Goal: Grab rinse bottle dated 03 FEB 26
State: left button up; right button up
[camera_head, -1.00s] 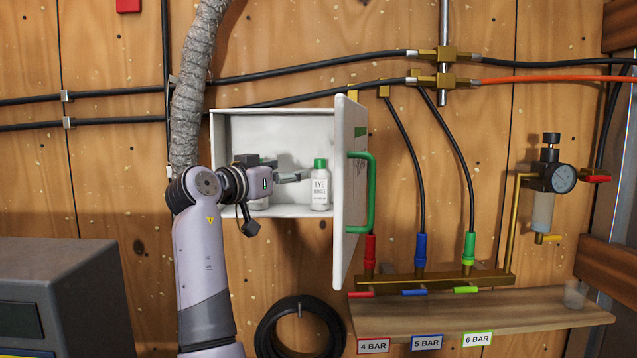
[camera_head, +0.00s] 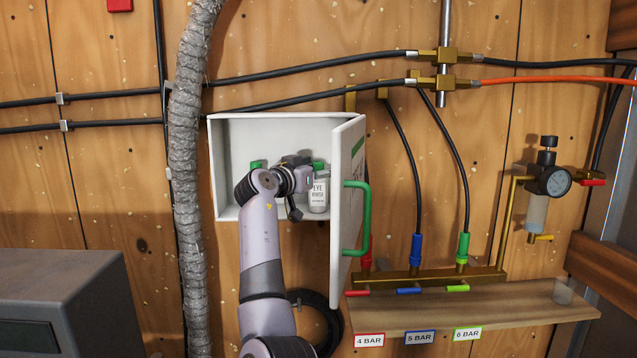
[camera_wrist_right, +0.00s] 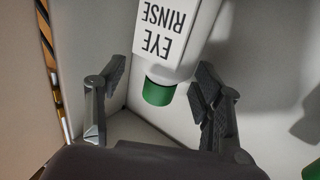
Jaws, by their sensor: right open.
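A white eye rinse bottle (camera_head: 319,194) with a green cap stands upright in the right part of the open wall cabinet (camera_head: 226,128). The same kind of bottle (camera_wrist_right: 164,28) shows upside down in the wrist view, label facing the camera; no date is legible. My right gripper (camera_head: 308,169) is inside the cabinet, partly covering the bottle's top. In the wrist view my right gripper (camera_wrist_right: 160,80) is open and empty, with its fingers either side of the green cap. A second green cap (camera_head: 256,165) shows at the left, its bottle mostly hidden by my arm. My left gripper is out of view.
The cabinet door (camera_head: 346,215), with a green handle (camera_head: 363,218), stands open to the right of my gripper. A grey flexible duct (camera_head: 186,130) runs down left of the cabinet. A wooden shelf (camera_head: 500,312) and hoses are at the right.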

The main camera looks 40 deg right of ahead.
jog(key=shift+d, duration=0.15)
jog(key=shift+a, duration=0.2)
jog(key=shift+c, duration=0.7)
grip_shut()
